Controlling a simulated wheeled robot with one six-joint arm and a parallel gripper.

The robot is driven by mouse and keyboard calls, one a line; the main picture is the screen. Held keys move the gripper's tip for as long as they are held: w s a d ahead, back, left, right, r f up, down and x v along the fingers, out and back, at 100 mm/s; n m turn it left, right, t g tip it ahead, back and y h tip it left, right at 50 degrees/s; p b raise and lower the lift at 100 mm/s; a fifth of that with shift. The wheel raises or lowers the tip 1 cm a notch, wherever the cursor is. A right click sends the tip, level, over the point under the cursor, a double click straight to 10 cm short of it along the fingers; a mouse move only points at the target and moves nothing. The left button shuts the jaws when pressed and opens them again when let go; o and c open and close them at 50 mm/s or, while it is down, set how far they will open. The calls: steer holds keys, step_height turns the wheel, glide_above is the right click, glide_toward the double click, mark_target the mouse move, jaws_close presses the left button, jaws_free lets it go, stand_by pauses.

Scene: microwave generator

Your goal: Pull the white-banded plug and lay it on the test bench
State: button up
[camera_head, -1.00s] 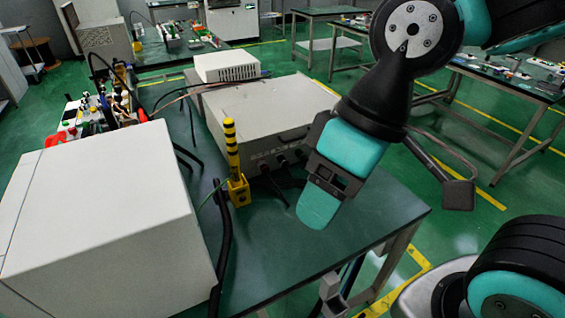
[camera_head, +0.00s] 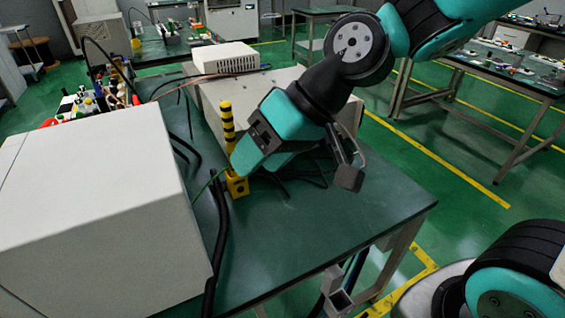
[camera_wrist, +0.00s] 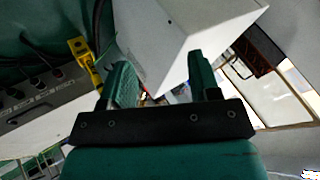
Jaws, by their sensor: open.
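My gripper (camera_head: 262,163) is open and empty above the bench, beside the yellow-black post and in front of the grey instrument (camera_head: 211,100). Its two teal fingers show apart in the wrist view (camera_wrist: 163,82). The instrument's front panel (camera_wrist: 42,108) shows at the left of the wrist view, with several dark round fittings and black cables beside it. I cannot make out a white band on any plug. In the head view my gripper hides most of this panel. The green-topped test bench (camera_head: 330,218) has bare room at its front right.
A yellow-black striped post (camera_head: 228,125) on a yellow base stands close to my gripper; it also shows in the wrist view (camera_wrist: 82,55). A large white box (camera_head: 95,205) fills the left. Black cables (camera_head: 218,235) run along the bench beside it. A small white unit (camera_head: 224,58) sits behind.

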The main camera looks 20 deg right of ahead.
steer(key=w+d+f+m+t+y+b, duration=0.2)
steer(key=w+f+m+t+b, duration=0.3)
steer(key=w+f, duration=0.4)
steer(key=w+d+f+m+t+y+b, duration=0.15)
steer(key=w+f+m+t+b, duration=0.4)
steer(key=w, duration=0.65)
steer(key=w+d+f+m+t+h+b, duration=0.1)
steer(key=w+d+f+m+h+b, duration=0.1)
steer(key=d+f, duration=0.3)
steer(key=w+d+f+m+t+h+b, duration=0.2)
steer(key=w+d+f+m+h+b, duration=0.1)
steer(key=d+f+m+h, duration=0.1)
steer(key=w+d+f+m+t+h+b, duration=0.2)
steer(key=w+d+f+m+h+b, duration=0.1)
steer(key=d+f+m, duration=0.2)
steer(key=shift+d+f+t+h, duration=0.15)
steer(key=shift+d+f, duration=0.35)
steer(key=shift+f, duration=0.3)
steer(key=shift+d+f+t+h, duration=0.1)
steer(key=shift+d+f, duration=0.4)
steer(key=shift+f, duration=0.3)
steer(key=shift+r, duration=0.1)
